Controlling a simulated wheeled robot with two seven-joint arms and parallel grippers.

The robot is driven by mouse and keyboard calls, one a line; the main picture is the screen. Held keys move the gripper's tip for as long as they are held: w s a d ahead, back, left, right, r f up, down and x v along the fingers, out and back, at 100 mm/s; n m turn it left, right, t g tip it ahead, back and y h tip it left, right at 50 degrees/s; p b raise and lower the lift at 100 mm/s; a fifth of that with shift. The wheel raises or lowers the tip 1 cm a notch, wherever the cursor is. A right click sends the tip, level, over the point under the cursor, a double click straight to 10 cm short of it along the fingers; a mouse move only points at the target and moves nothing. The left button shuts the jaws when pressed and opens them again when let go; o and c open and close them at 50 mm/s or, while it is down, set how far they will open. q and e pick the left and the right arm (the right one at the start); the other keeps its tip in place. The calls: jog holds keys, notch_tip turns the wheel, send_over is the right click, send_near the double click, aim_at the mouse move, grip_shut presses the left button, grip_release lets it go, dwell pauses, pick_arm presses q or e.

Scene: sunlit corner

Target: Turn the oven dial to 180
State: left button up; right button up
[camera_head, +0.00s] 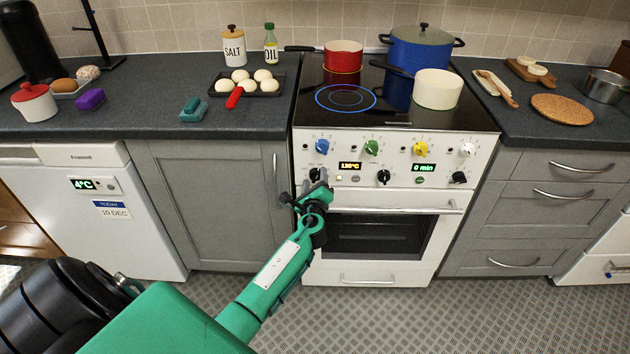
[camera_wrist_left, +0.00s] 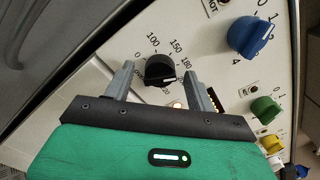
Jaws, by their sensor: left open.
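The black oven dial (camera_wrist_left: 160,70) shows in the left wrist view with a printed scale of 100, 150 and 180 beside it. In the head view the same dial (camera_head: 315,174) is at the left end of the panel's lower row, partly behind my gripper. My left gripper (camera_head: 312,188) is at the dial, jaws open. In the wrist view its two grey fingers stand on either side of the knob with gaps; contact cannot be made out. The orange temperature display (camera_head: 350,167) seems to read 130°C. The white oven (camera_head: 450,190) has its door shut. My right gripper is out of view.
Blue (camera_head: 322,146), green (camera_head: 371,147), yellow (camera_head: 420,149) and white (camera_head: 467,150) knobs line the row above. Two more black knobs (camera_head: 383,177) (camera_head: 458,177) sit to the right. The oven handle (camera_head: 395,209) runs just below. Pots stand on the hob above.

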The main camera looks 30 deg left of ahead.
pick_arm(q)
jog(key=v, duration=1.3)
jog(key=shift+s, duration=0.25)
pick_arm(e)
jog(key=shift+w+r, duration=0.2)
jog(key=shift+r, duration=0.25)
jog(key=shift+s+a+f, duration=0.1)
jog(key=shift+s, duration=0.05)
